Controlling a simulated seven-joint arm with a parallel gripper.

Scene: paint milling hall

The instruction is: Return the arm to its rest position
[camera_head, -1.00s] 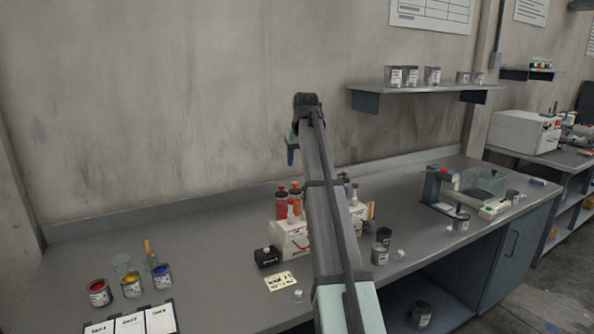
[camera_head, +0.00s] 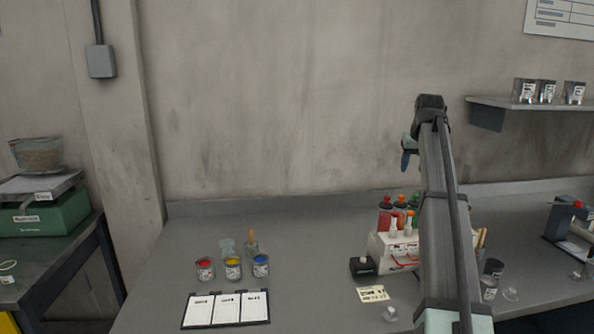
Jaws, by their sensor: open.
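My arm (camera_head: 442,220) reaches up in front of the bench, right of the picture's middle. My gripper (camera_head: 405,158) hangs at its upper end, seen from behind and partly hidden by the arm. It is open, small in view, and nothing shows in it. It is in front of the bare wall, above the level of the bottles on the bench.
A wall shelf (camera_head: 530,103) holds cans at right. The bench's back left is clear.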

